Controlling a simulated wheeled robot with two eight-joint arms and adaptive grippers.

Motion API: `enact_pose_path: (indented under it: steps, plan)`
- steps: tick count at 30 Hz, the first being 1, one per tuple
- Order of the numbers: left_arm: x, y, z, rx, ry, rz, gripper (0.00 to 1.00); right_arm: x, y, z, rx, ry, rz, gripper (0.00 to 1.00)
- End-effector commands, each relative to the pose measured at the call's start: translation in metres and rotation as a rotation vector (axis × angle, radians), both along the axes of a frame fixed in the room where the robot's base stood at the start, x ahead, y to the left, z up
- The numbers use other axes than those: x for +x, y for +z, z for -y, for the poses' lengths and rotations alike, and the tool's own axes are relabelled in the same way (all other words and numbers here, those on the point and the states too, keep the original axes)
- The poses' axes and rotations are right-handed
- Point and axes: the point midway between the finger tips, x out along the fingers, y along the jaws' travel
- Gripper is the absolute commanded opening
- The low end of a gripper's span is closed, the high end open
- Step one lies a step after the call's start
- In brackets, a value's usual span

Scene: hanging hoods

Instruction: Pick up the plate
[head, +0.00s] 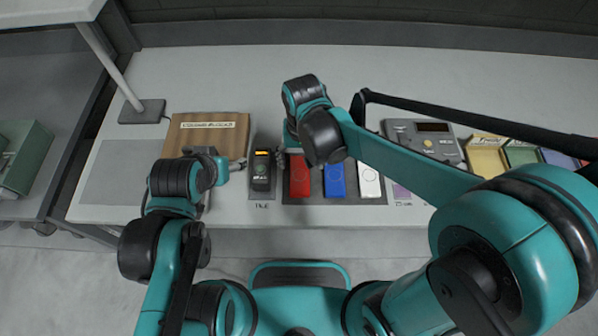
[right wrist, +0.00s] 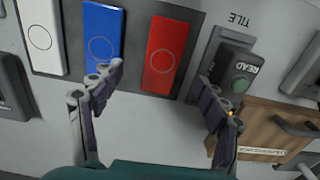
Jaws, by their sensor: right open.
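Three flat plates lie side by side in a dark tray (head: 317,197) on the table: a red plate (head: 299,178), a blue plate (head: 337,181) and a white plate (head: 369,182). In the right wrist view the red plate (right wrist: 164,55) lies between and beyond the spread fingers of my right gripper (right wrist: 160,88). The blue plate (right wrist: 101,35) and white plate (right wrist: 41,35) are to its left there. The right gripper is open and empty; in the head view its arm hides part of the red plate's upper end. My left gripper (head: 218,163) is over the table's left part; its jaw opening is unclear.
A black handheld reader (head: 262,170) stands on a pad just left of the red plate. A wooden box (head: 207,134) is behind my left gripper. A grey device (head: 424,139) and coloured bins (head: 487,158) are at the right. The table's back strip is clear.

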Motion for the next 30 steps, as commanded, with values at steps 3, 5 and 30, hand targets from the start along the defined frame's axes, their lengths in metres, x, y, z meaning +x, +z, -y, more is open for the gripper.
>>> enact_pose_path:
  steps: [3, 5, 30]
  plan:
    - [0.0, -0.008, 0.0, 0.0, 0.0, 0.0, 0.65, 0.0, -0.017, 0.0, 0.0, 0.0, -0.001, 0.74]
    - [0.0, -0.011, 0.0, 0.0, 0.0, 0.0, 0.65, 0.001, -0.023, 0.0, 0.0, 0.0, 0.0, 0.74]
    - [0.0, -0.037, 0.0, 0.0, 0.0, 0.0, 0.65, 0.007, -0.073, -0.005, 0.001, 0.0, 0.002, 0.21]
